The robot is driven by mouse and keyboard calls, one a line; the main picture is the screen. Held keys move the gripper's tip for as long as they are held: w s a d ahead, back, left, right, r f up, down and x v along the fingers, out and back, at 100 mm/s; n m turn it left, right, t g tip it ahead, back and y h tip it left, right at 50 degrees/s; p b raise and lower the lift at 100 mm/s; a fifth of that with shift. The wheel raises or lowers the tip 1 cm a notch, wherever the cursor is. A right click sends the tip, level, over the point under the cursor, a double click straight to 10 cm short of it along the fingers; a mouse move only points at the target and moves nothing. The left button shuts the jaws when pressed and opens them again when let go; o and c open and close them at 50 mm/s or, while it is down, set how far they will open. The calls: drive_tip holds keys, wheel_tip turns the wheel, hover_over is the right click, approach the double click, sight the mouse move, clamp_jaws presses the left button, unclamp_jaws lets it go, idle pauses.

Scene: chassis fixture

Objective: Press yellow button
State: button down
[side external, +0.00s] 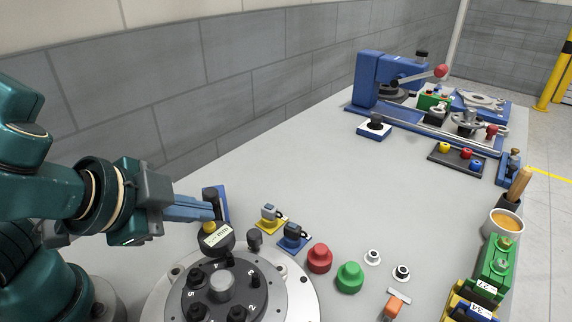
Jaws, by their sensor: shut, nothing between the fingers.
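A small yellow button (209,227) sits on top of a dark round gauge (217,240) whose pale face reads "mm", beside the round metal fixture in the side external view. My gripper (213,206) reaches in from the left with its blue fingers shut and empty. Its fingertips appear just above the yellow button. I cannot tell whether they touch it. A dark block and a blue plate (224,203) show behind the fingertips and are partly hidden by them. Another yellow knob (445,148) sits with a red and a blue one on a dark tray further back.
The round fixture (290,300) with several black knobs is at the front. Small yellow and blue mounts (292,237), a red knob (320,258) and a green knob (350,277) stand to its right. A blue press (372,82) is at the back. The table's middle is clear.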

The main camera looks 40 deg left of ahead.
drive_tip(key=shift+f, duration=0.5)
idle(0.6)
drive_tip(key=shift+r, duration=0.85)
drive_tip(key=shift+r, duration=2.5)
